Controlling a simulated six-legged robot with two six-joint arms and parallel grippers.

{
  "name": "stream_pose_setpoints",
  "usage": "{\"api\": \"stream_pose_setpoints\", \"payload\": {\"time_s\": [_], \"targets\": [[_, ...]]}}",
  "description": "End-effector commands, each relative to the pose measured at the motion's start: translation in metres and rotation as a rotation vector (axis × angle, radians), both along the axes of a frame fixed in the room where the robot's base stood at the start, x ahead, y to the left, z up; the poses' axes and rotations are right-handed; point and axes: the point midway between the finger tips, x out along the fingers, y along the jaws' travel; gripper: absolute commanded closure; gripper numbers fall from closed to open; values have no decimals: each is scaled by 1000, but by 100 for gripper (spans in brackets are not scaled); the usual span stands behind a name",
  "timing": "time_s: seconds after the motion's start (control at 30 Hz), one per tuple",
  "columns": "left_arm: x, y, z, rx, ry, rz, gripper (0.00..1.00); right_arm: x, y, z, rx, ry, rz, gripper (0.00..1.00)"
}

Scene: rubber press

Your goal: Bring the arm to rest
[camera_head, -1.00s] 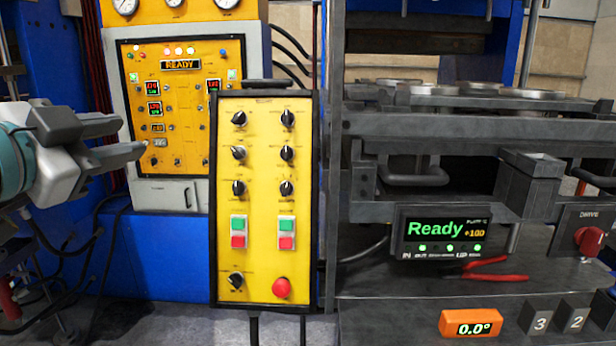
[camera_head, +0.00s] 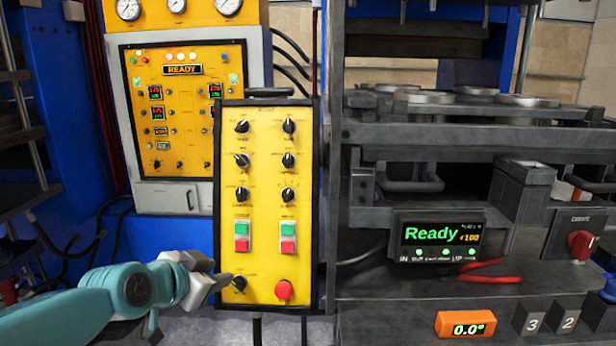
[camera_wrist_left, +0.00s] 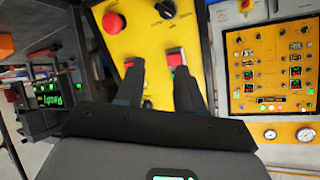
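My left arm, teal with a grey gripper (camera_head: 222,280), comes in from the lower left in the head view. The gripper's tip is near the lower left knob of the yellow control panel (camera_head: 262,215); I cannot tell if it touches. In the left wrist view the two dark fingers (camera_wrist_left: 160,80) stand apart with nothing between them but the panel (camera_wrist_left: 150,45) behind. A red button and a knob of the panel show beyond the fingers. My right gripper is not in view.
A yellow gauge cabinet (camera_head: 185,110) stands behind on the left. The press (camera_head: 465,133) fills the right, with a "Ready" display (camera_head: 440,235), red-handled pliers (camera_head: 485,272), an orange "0.0°" readout (camera_head: 465,324) and numbered blocks (camera_head: 548,318). Hoses hang at the left.

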Motion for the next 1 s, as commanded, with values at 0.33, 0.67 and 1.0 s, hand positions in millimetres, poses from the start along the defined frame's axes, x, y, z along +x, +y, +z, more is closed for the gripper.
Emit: {"api": "stream_pose_setpoints", "payload": {"time_s": [0.33, 0.67, 1.0], "targets": [[-86, -27, -278, -233, 602, 230, 63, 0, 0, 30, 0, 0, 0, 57], [-269, -49, -402, -391, 1080, 528, 63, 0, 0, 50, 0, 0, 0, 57], [-307, -53, -412, -417, 1164, 596, 63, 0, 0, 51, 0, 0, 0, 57]]}}
